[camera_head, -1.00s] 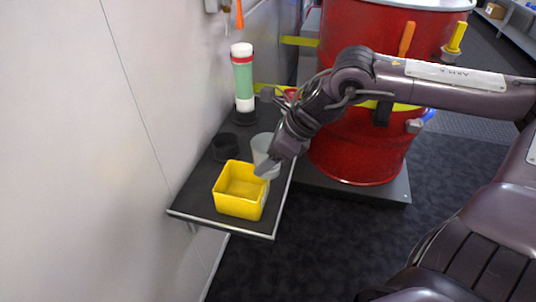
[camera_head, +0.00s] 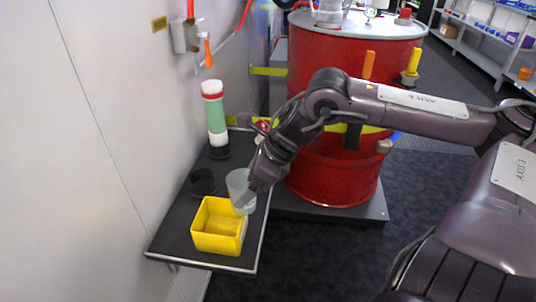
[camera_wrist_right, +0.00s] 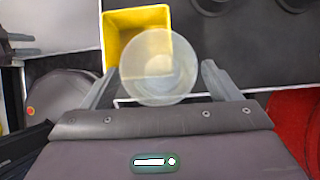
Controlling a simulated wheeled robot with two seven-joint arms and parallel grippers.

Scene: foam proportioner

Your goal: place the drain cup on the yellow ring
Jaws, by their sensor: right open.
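The drain cup, a translucent whitish cup (camera_head: 238,184), stands on the dark wall shelf just behind the yellow square bin. In the right wrist view the cup (camera_wrist_right: 158,68) shows from above, between the two fingers. My right gripper (camera_head: 250,196) is open, with its fingers on either side of the cup and a gap visible at the right finger. Whether the left finger touches the cup I cannot tell. I cannot make out a yellow ring on the shelf.
The yellow bin (camera_head: 218,228) sits at the shelf's front, close to the cup. A black round holder (camera_head: 202,182) and a green-and-white cylinder (camera_head: 215,115) stand behind. A red drum (camera_head: 335,185) is to the right. The shelf (camera_head: 165,238) meets the wall at left.

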